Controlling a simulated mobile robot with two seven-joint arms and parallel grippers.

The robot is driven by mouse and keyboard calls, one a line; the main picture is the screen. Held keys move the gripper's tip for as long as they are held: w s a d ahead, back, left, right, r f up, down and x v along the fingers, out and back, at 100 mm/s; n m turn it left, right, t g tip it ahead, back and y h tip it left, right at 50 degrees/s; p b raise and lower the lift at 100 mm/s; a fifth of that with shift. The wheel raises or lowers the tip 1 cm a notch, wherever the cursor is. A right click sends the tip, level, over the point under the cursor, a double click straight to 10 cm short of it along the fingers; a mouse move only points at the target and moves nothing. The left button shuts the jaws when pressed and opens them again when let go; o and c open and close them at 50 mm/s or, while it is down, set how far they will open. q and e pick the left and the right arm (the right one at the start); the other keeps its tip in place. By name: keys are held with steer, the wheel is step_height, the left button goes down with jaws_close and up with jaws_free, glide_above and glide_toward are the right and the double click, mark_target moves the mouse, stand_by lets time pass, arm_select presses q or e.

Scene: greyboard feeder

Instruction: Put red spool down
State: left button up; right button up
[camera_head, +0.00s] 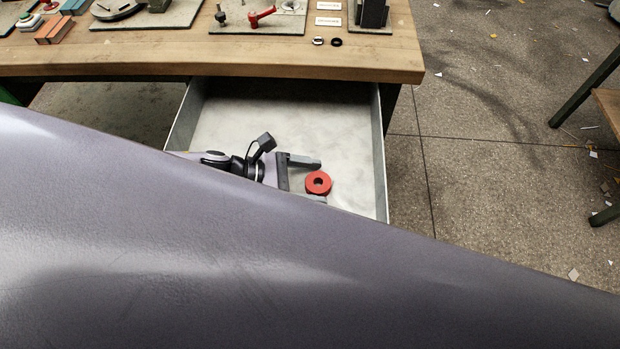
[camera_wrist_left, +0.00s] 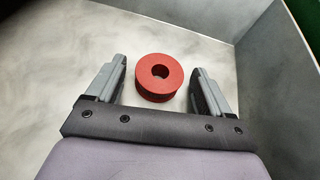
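The red spool (camera_head: 311,186) is a short round disc with a dark centre hole. It appears to lie flat on the floor of the open drawer (camera_head: 375,130). My left gripper (camera_head: 318,176) is low inside the drawer with its fingers on either side of the spool. In the left wrist view the spool (camera_wrist_left: 150,88) sits between the two open fingers (camera_wrist_left: 160,78), with a visible gap on both sides. The spool's underside is hidden. My right gripper does not show.
The pale drawer floor (camera_head: 270,108) is otherwise clear where visible. Drawer walls (camera_wrist_left: 265,70) rise close to the gripper's right in the wrist view. The wooden workbench (camera_head: 200,55) holds fixtures at the back. My large arm link covers the foreground and the drawer's front.

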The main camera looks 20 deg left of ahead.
arm_select(q)
steer(key=shift+r, duration=0.1)
steer(key=shift+a+r, duration=0.15)
steer(key=v, duration=1)
steer(key=shift+s+a, duration=0.2)
steer(key=shift+a, duration=0.05)
steer(key=shift+s+a+r, duration=0.25)
steer(key=shift+a, duration=0.15)
